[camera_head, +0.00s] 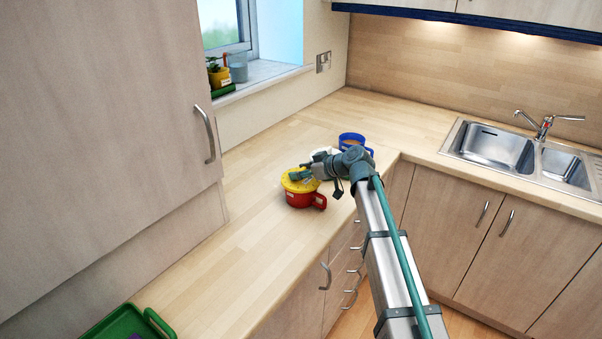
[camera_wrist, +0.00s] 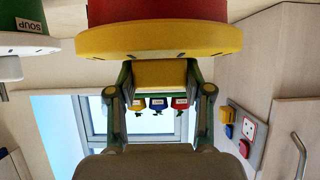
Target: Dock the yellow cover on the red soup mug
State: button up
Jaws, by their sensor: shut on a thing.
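The red soup mug (camera_head: 300,200) stands upright on the wooden worktop, its handle to the right. The yellow cover (camera_head: 293,184) lies over its mouth, and no clear gap shows between them. In the wrist view, which is upside down, the yellow cover (camera_wrist: 160,42) meets the red mug (camera_wrist: 158,11) along the rim. My gripper (camera_wrist: 158,80) is shut on the cover's yellow grip block, one finger on each side. In the head view my gripper (camera_head: 303,175) is at the cover's top, partly hiding it. The mug's inside is hidden.
A blue mug (camera_head: 351,138) with brown contents stands behind my wrist. A green mug (camera_wrist: 22,16) labelled SOUP with a white cover (camera_wrist: 25,44) is beside the red mug. A green tray (camera_head: 122,325) lies at front left. The worktop between is clear. A tall cupboard (camera_head: 95,130) borders the left.

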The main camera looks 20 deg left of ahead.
jog(key=shift+f+b, duration=0.65)
jog(key=shift+b, duration=0.05)
dwell(0.5)
jog(key=o, duration=0.9)
jog(key=shift+r, duration=0.1)
jog(key=shift+v, duration=5.5)
